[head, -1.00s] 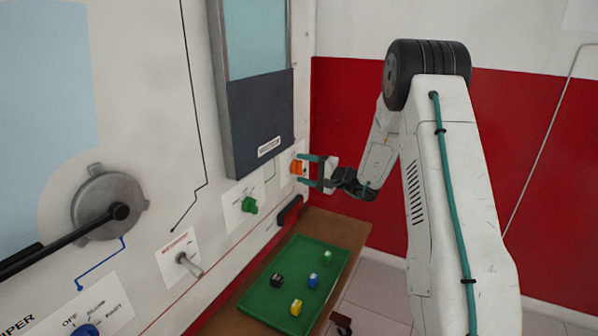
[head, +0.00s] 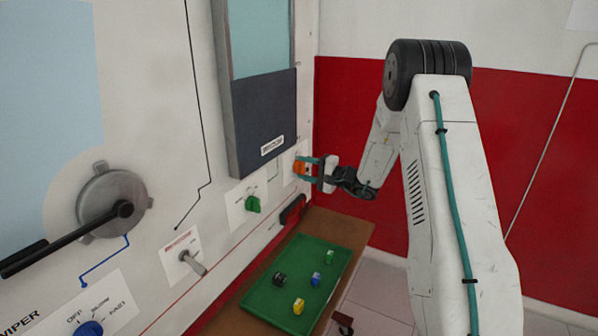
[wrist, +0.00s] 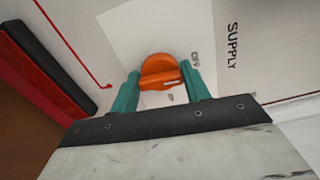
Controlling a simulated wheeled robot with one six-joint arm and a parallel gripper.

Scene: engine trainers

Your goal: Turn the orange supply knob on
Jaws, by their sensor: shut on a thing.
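The orange supply knob (head: 299,167) is on a white plate at the far right end of the panel. It also shows in the wrist view (wrist: 160,70), beside the lettering "SUPPLY" (wrist: 233,45) and a small mark that looks like "OFF" (wrist: 195,59). My gripper (head: 308,168) is at the knob, with its two teal fingers on either side of it. In the wrist view my gripper (wrist: 163,80) is shut on the knob. A second small mark below the knob is too small to read, and I cannot tell which mark the knob points to.
A green knob (head: 253,204), a toggle switch (head: 192,262) and a large grey rotary lever (head: 112,203) are further left on the panel. A red bar (head: 292,210) sits below the orange knob. A green tray (head: 265,312) with several small blocks lies below.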

